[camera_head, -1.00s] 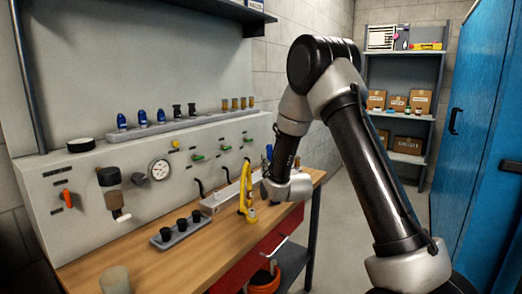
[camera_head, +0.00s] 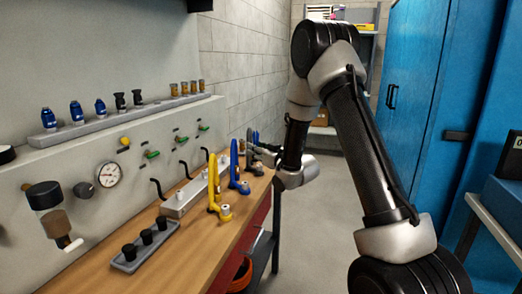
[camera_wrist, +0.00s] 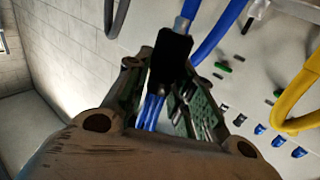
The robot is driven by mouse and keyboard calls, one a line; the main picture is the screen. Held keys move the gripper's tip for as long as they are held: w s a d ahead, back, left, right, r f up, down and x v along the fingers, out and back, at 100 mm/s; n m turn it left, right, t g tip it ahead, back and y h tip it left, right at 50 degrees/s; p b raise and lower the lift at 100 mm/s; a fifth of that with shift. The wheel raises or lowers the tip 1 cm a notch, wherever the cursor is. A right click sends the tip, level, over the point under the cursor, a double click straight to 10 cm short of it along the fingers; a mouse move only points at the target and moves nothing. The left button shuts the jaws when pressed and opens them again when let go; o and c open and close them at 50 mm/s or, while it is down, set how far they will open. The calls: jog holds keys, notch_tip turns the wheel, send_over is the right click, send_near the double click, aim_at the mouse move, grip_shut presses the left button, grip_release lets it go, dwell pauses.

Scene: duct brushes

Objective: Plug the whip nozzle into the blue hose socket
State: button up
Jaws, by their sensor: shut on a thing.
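The whip nozzle (camera_wrist: 170,55), a black body with blue strands (camera_wrist: 152,112), is between my gripper's fingers (camera_wrist: 163,85) in the wrist view. My gripper is shut on it. The grey-tipped end of a blue hose (camera_wrist: 181,25) lines up with the nozzle's black end there; I cannot tell whether they touch or are joined. In the head view the blue hose (camera_head: 235,165) loops upright above the bench, with its fitting (camera_head: 243,187) low beside it. My gripper (camera_head: 262,156) is just right of it, and the nozzle cannot be made out there.
A yellow hose (camera_head: 214,180) stands nearer on the bench (camera_head: 180,255), and a grey hose (camera_head: 250,138) stands behind the blue one. A tray with black cups (camera_head: 148,240) lies near the front. A ledge (camera_head: 150,116) holds several nozzles. A blue cabinet (camera_head: 420,90) stands right.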

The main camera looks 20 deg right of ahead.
jog(key=shift+s+a+n+y, duration=0.1)
jog(key=shift+a+n+y, duration=0.3)
jog(key=shift+y, duration=0.1)
jog(key=shift+s+a+f+n+g+y, duration=0.1)
jog(key=shift+s+a+n+g+y, duration=0.25)
jog(key=shift+a+n+g+y, duration=0.3)
jog(key=shift+s+a+f+n+g+y, duration=0.1)
jog(key=shift+s+a+n+g+y, duration=0.3)
jog(key=shift+a+y, duration=0.4)
jog(key=shift+s+a+n+g+y, duration=0.35)
jog(key=shift+a+n+g+y, duration=0.2)
jog(key=shift+a+y, duration=0.15)
jog(key=shift+f, duration=0.1)
jog(key=shift+f, duration=2.85)
jog(key=shift+f, duration=0.4)
jog(key=o, duration=1.1)
jog(key=shift+f, duration=0.1)
jog(key=v, duration=1.2)
